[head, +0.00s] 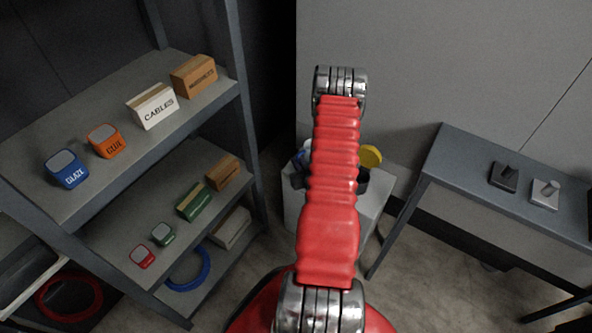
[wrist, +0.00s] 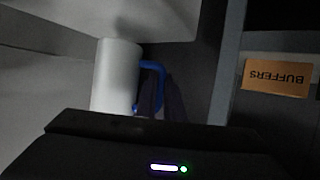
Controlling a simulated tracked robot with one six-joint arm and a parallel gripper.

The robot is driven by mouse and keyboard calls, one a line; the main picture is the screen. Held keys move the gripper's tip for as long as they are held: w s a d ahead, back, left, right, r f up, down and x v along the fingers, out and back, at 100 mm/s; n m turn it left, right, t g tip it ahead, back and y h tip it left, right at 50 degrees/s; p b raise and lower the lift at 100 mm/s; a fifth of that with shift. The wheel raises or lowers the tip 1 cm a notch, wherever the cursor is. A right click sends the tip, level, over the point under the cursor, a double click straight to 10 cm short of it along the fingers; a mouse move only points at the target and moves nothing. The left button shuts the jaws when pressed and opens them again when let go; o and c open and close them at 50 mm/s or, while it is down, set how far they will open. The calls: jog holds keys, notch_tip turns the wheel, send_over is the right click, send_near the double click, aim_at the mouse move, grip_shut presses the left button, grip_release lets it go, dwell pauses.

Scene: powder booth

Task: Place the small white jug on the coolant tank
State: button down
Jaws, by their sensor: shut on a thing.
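The small white jug (wrist: 115,78) has a blue handle and shows in the wrist view, left of centre. My gripper (wrist: 165,100) is shut on the jug, with a dark finger visible by the handle. The jug's lower part is hidden behind my gripper's dark body. In the head view my red arm hides most of the gripper and jug. A pale grey box-shaped stand (head: 371,208) below my arm may be the coolant tank. I cannot tell whether the jug touches it.
A yellow round thing (head: 370,156) shows right of my arm. A shelf rack (head: 95,110) with boxes and tins stands left. A grey bench (head: 465,165) with two small blocks stands right. The BUFFERS box (wrist: 278,77) shows in the wrist view.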

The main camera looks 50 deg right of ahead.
jog(key=shift+f, duration=1.6)
jog(key=c, duration=1.9)
grip_release()
jog(key=shift+f, duration=0.1)
jog(key=shift+o, duration=0.2)
jog(key=v, duration=1.2)
